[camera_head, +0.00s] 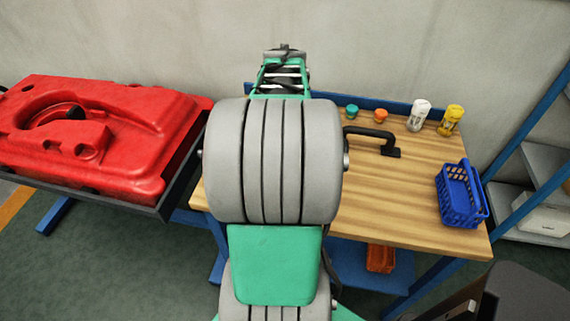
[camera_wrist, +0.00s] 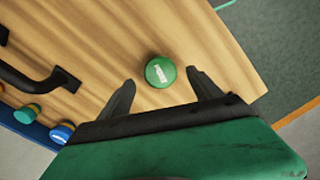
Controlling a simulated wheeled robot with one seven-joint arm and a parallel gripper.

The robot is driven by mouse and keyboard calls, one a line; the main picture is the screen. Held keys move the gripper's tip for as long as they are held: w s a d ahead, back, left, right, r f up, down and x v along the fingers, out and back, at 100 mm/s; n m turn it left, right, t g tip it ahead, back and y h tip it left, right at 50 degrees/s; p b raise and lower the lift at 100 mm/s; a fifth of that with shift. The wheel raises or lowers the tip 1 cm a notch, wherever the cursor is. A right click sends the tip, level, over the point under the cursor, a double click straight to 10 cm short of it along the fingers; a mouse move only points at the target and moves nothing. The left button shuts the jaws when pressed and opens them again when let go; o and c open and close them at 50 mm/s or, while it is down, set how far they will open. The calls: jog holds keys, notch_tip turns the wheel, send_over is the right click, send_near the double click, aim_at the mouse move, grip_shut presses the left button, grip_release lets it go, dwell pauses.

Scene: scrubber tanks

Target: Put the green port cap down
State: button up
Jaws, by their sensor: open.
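The green port cap (camera_wrist: 160,72) is round, with a white mark on its top. In the wrist view it appears to rest on the wooden worktable (camera_wrist: 110,45), close to the table's end. My gripper (camera_wrist: 160,78) is open. Its two fingers stand on either side of the cap, with a visible gap at each side. In the head view my own arm blocks the line to the green cap and to my gripper's fingers.
A teal cap (camera_head: 351,110), an orange cap (camera_head: 380,116), a white bottle (camera_head: 418,115) and a yellow bottle (camera_head: 450,119) line the table's back. A black handle (camera_head: 375,139) and blue basket (camera_head: 461,194) are nearer. A red tank (camera_head: 100,130) stands left.

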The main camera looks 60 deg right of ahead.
notch_tip(320, 180, up, 8)
jog(key=w+a+f+n+t, duration=0.1)
jog(key=w+a, duration=0.3)
jog(key=a, duration=0.3)
jog(key=w+a+f, duration=0.1)
jog(key=w+a, duration=0.3)
jog(key=a, duration=0.3)
jog(key=a+f+t, duration=0.1)
jog(key=a+f, duration=0.1)
jog(key=a, duration=0.7)
jog(key=a+f+n+t, duration=0.1)
jog(key=a+f, duration=0.1)
jog(key=a, duration=0.7)
jog(key=shift+s+f, duration=0.25)
jog(key=shift+s, duration=0.2)
jog(key=shift+c, duration=0.2)
